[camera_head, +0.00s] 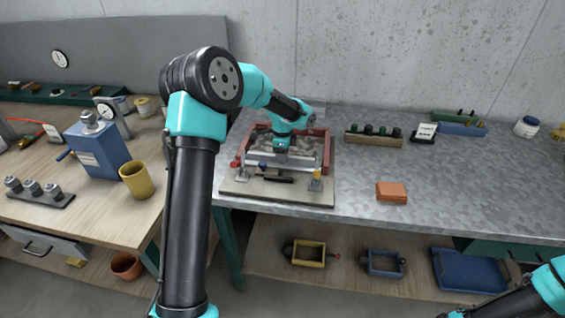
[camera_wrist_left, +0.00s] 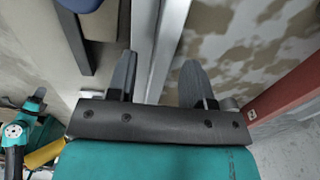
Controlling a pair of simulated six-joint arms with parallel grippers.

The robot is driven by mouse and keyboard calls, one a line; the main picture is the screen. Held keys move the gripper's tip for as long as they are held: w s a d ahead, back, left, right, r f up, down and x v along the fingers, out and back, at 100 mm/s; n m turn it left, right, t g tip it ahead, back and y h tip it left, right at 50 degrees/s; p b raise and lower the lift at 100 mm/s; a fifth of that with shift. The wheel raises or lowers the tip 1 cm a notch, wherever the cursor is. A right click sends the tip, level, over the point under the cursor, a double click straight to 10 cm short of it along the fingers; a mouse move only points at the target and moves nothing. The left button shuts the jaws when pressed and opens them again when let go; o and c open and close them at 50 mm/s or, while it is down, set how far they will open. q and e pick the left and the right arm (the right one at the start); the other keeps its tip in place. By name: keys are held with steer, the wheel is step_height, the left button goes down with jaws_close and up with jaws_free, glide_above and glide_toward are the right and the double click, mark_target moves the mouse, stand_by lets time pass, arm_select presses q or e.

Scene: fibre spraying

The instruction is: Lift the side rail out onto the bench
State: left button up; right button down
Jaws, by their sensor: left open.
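A silver side rail (camera_head: 262,165) lies along the near side of a red-framed mould box (camera_head: 326,150), which sits on a pale board (camera_head: 250,189) on the metal bench. My left gripper (camera_head: 282,149) points down over this near side. In the left wrist view the rail (camera_wrist_left: 168,45) runs lengthwise between the two spread fingers of my left gripper (camera_wrist_left: 158,82), with a finger on each side. The fingers look open; I cannot tell whether either touches the rail. In the head view my left gripper hides part of the box. Part of my right arm shows at the lower right; its gripper does not.
An orange block (camera_head: 391,192) lies on the bench to the right. A wooden rack (camera_head: 373,138) stands behind. The bench's right part has wide free room.

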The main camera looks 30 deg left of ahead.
arm_select(q)
steer(key=shift+f, duration=0.6)
steer(key=shift+c, duration=0.5)
jaws_close()
